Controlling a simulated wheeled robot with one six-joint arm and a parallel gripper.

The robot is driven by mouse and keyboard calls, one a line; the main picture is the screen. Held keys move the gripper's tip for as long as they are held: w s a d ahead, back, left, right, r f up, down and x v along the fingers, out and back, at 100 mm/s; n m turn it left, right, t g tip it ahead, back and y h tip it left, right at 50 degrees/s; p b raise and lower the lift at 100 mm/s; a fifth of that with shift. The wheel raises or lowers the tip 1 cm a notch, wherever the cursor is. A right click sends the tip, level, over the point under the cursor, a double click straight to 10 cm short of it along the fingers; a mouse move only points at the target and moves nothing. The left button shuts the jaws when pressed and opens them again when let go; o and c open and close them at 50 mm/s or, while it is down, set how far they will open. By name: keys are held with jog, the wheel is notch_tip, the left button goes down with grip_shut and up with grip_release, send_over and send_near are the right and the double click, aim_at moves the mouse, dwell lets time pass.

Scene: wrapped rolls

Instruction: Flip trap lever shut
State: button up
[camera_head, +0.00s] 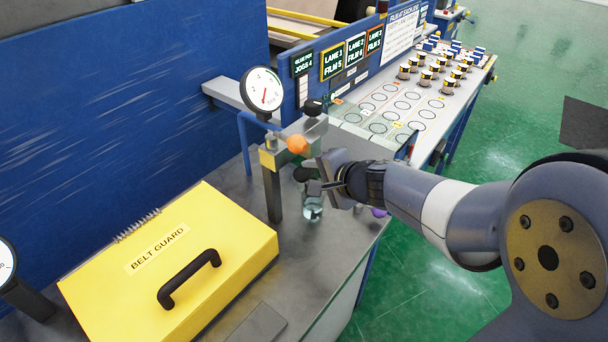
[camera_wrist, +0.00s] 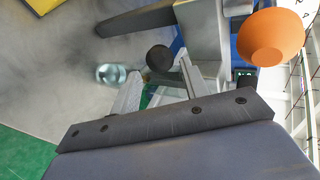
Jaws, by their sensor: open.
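An orange ball knob (camera_head: 297,144) sits beside a yellow block on an upright metal post (camera_head: 272,190). It is large at the upper right of the wrist view (camera_wrist: 270,40). A dark round knob (camera_wrist: 159,58) shows just beyond and between my fingertips, and a dark shape (camera_head: 303,174) is near my gripper in the head view. I cannot tell which knob belongs to the trap lever. My gripper (camera_head: 322,185) is open, just right of the post and below the orange knob. Its two fingers (camera_wrist: 160,68) are apart; contact with the dark knob is unclear.
A clear glass-like jar (camera_head: 313,210) stands on the metal bench below my gripper. A yellow belt guard (camera_head: 190,265) with a black handle is at the left. A dial gauge (camera_head: 263,92) rises behind the post. Several rolls (camera_head: 430,75) stand on the far table.

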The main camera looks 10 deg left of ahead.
aim_at(306, 175)
jog(key=shift+x, duration=2.25)
jog(key=shift+c, duration=0.2)
grip_shut()
